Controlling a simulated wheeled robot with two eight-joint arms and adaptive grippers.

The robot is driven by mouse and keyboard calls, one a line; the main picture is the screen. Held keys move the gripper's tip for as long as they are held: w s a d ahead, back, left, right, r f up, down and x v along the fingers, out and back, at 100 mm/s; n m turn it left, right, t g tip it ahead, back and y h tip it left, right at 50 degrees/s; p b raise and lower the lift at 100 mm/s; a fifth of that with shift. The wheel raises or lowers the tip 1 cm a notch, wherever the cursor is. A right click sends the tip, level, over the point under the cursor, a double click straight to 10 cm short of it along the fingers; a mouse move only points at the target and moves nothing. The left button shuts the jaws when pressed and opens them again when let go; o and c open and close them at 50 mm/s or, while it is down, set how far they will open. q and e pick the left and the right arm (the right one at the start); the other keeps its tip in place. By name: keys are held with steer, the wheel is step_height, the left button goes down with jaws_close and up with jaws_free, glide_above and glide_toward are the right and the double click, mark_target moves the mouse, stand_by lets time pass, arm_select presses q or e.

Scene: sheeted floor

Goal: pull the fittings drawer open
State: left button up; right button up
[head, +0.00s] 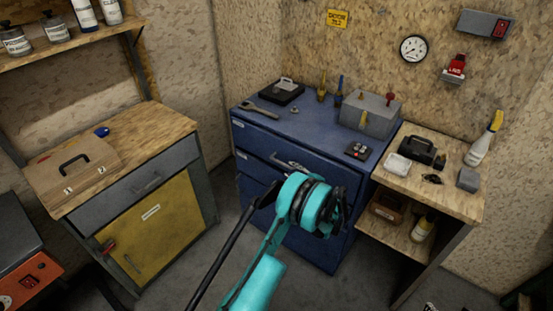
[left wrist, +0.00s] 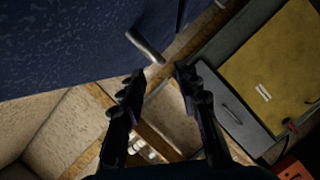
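The blue drawer cabinet (head: 262,142) stands closed against the back wall, with small labels that I cannot read, so I cannot tell which is the fittings drawer. Its upper bar handle (head: 287,163) shows just behind my arm. My left gripper (left wrist: 158,75) is in front of the cabinet; the teal wrist hides part of the lower drawer fronts. In the left wrist view its two black fingers are apart with nothing between them. A metal bar handle (left wrist: 145,45) on the blue front lies just beyond the fingertips, apparently not gripped. My right gripper is not in view.
A bench with a grey drawer (head: 140,187) and yellow door (head: 155,228) stands left. A tan case (head: 72,172) lies on it. A wooden shelf unit (head: 455,197) adjoins the cabinet on the right. Tools and a grey box (head: 369,115) sit on the cabinet top.

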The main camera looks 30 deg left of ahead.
mark_target(283, 164)
arm_select(q)
steer(key=b+x, duration=0.2)
steer(key=x, duration=0.4)
steer(key=shift+a+f, duration=0.2)
steer(key=shift+w+a, duration=0.35)
steer(key=shift+a, duration=0.2)
jaws_close()
